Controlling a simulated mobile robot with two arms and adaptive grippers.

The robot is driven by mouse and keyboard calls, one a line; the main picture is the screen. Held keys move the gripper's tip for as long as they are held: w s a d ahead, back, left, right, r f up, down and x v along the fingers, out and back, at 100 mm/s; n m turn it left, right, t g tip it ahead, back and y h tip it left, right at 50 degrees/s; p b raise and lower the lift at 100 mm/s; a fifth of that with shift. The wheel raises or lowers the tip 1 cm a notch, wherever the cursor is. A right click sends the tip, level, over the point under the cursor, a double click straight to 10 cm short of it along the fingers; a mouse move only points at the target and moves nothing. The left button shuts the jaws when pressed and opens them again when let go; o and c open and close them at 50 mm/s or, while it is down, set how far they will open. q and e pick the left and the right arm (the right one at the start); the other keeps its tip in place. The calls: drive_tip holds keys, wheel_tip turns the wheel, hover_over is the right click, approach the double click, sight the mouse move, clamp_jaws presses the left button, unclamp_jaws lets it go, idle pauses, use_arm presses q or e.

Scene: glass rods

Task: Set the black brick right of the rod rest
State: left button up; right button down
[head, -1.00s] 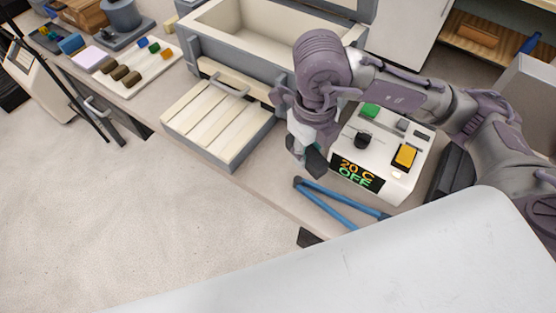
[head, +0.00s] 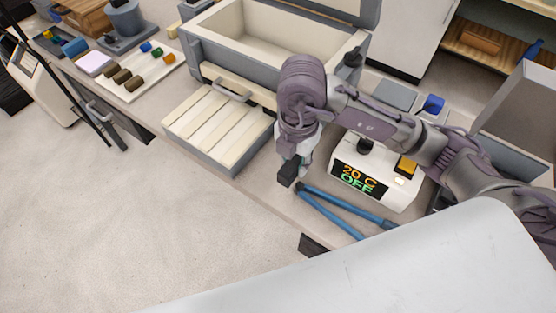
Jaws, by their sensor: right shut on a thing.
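My right gripper (head: 291,163) points down above the bench's front edge, left of the blue V-shaped tool. It is shut on a small black block, the black brick (head: 289,173), which its fingers partly hide. A grey tray with cream slats (head: 222,120) lies left of the gripper, in front of the open grey box; I cannot tell for certain whether this is the rod rest. My left gripper is not in view.
A blue V-shaped tool (head: 335,205) lies beside the white control box (head: 375,182), whose display reads 20 C OFF. The open grey box (head: 265,50) stands behind. A white board (head: 155,75) with brown and coloured pieces lies far left. Little bench is bare near the gripper.

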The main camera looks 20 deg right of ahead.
hover_over(278, 168)
wheel_tip(278, 168, down, 4)
drive_tip(key=shift+p, duration=0.4)
wheel_tip(278, 168, down, 3)
drive_tip(key=shift+f+p, duration=0.1)
drive_tip(key=shift+p, duration=0.35)
drive_tip(key=shift+f, duration=0.35)
drive_tip(key=shift+w, duration=0.1)
drive_tip(key=shift+f, duration=0.2)
drive_tip(key=c, duration=0.8)
unclamp_jaws()
drive_tip(key=shift+c, duration=0.2)
